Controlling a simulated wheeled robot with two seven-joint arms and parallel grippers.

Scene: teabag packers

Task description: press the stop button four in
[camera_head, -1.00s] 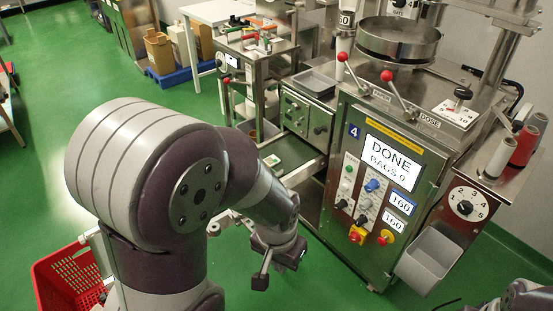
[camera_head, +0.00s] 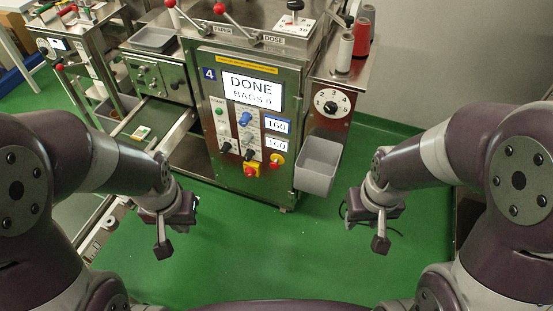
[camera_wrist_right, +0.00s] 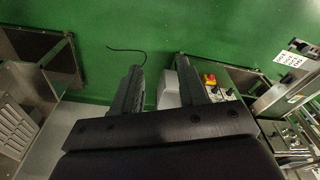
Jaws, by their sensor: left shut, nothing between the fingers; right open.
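Machine four (camera_head: 207,95) stands upright past my grippers, its screen (camera_head: 253,90) reading DONE, BAGS 0. The small labels are too blurred to tell which is the stop button. My left gripper (camera_head: 163,249) is shut and empty, in front and left of the panel. My right gripper (camera_head: 380,245) is open and empty, right of the machine; its spread fingers (camera_wrist_right: 162,88) show in the right wrist view.
A grey bin (camera_head: 318,168) hangs on the machine's right side, below a numbered dial (camera_head: 333,104). An open drawer (camera_head: 148,122) sticks out at the left. Red-knobbed levers (camera_head: 219,9) stand on top. The green floor (camera_head: 270,245) between my grippers is clear.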

